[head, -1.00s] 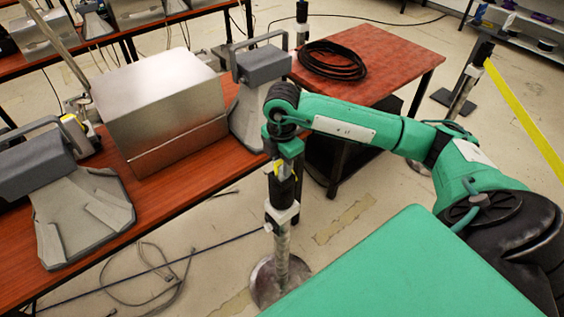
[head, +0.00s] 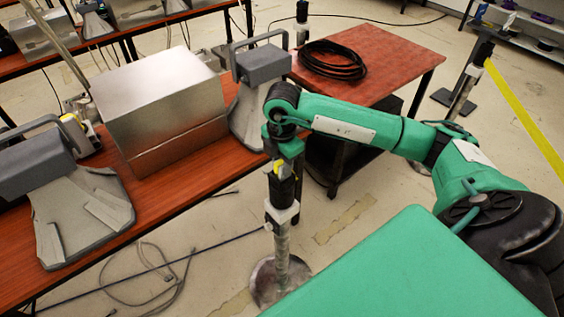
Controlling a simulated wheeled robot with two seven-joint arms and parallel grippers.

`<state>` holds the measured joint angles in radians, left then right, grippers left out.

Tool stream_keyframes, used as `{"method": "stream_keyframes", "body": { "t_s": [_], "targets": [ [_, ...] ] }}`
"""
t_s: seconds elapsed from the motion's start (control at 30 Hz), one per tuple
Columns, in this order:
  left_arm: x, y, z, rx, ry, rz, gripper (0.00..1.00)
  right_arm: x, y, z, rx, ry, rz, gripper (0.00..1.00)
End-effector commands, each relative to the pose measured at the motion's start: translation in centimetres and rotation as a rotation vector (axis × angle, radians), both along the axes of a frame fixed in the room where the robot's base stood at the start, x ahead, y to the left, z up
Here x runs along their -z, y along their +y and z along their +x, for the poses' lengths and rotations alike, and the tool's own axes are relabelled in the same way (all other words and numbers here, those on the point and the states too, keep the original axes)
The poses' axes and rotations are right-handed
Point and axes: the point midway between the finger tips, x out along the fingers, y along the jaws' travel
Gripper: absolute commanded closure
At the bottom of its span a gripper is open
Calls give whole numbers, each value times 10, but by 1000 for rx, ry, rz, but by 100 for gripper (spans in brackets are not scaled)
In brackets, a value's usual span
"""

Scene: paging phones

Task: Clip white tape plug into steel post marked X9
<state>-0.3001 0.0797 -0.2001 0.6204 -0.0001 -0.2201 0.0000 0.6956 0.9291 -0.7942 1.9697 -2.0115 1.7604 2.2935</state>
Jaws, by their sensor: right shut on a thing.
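A steel post (head: 282,245) stands on a round base on the floor at the lower middle. It has a black head (head: 283,190) and a white collar (head: 283,213). I cannot read any X9 marking on it. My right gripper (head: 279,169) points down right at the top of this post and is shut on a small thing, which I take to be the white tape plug. The fingers mostly hide it, and a bit of yellow shows there. I cannot tell whether the plug is seated in the post or only touching it. My left gripper is out of view.
A red-brown bench (head: 150,185) on the left bears a metal box (head: 160,100) and grey desk units (head: 80,205). A red table (head: 385,55) with a coiled black cable (head: 333,60) stands behind my right arm. Another post (head: 465,80) with yellow tape (head: 525,115) is at right. Cables lie on the floor.

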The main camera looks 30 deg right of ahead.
Motion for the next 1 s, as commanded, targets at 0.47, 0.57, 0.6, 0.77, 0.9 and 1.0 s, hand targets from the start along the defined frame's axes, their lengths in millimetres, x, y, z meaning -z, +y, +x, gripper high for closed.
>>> {"method": "stream_keyframes", "body": {
  "t_s": [0.47,0.57,0.6,0.77,0.9,1.0],
  "targets": [
    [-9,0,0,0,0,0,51,-15,0,0,0,-1,0,92],
    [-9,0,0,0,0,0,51,-16,0,0,0,-1,0,92],
    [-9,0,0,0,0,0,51,-16,0,0,0,-1,0,92],
    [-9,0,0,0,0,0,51,-15,0,0,0,-1,0,92],
    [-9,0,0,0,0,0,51,-15,0,0,0,-1,0,92],
    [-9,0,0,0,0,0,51,-15,0,0,0,-1,0,92]
  ]
}}
